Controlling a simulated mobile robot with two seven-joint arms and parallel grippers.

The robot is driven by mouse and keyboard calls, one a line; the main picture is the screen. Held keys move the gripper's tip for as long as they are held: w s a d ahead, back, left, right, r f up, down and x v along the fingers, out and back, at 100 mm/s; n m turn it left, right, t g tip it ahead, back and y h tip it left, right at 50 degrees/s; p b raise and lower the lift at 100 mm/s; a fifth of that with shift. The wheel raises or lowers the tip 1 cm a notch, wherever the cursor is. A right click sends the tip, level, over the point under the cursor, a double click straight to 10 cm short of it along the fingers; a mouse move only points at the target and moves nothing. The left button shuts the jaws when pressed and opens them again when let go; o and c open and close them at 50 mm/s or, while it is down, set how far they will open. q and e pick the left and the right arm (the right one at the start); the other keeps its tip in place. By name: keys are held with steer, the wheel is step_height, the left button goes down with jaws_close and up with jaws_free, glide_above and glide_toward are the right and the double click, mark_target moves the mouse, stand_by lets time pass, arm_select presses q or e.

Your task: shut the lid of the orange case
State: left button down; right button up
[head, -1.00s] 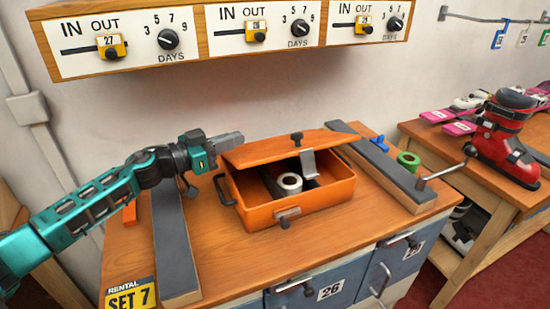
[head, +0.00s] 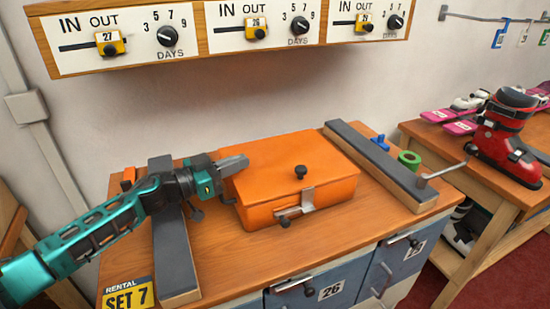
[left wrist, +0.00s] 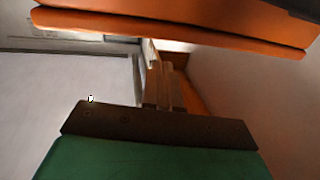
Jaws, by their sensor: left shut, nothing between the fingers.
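The orange case (head: 266,210) sits on the wooden bench between two dark-topped rails. Its lid (head: 290,165) lies down over the box, with a black knob on top and a metal latch plate (head: 307,198) hanging at the front edge. Its contents are hidden. My left gripper (head: 238,164) is shut and empty at the left edge of the lid; I cannot tell whether it touches. In the left wrist view the orange of the case (left wrist: 180,30) fills the top, just beyond the fingers (left wrist: 163,88). My right gripper is not in view.
The left rail (head: 175,250) lies under my left arm. The right rail (head: 380,165) has a green tape roll (head: 409,159) and a blue clip beside it. A red ski boot (head: 507,140) stands on the side table. Bench in front of the case is clear.

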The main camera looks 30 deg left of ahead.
mark_target(238, 182)
arm_select(q)
steer(key=shift+s+d+f+b, duration=0.1)
steer(key=shift+d+f+b, duration=0.1)
steer(key=shift+f, duration=0.35)
steer(key=shift+s+d+f+b, duration=0.1)
steer(key=shift+f+b, duration=0.05)
steer(key=shift+f, duration=0.4)
steer(key=shift+f+b, duration=0.55)
steer(key=shift+f, duration=0.35)
steer(key=shift+s+d+f, duration=0.2)
steer(key=shift+s+f, duration=0.15)
steer(key=shift+f, duration=0.35)
steer(key=r+p, duration=0.3)
steer(key=shift+w, duration=0.2)
steer(key=shift+a+r, duration=0.1)
steer(key=shift+r, duration=2.65)
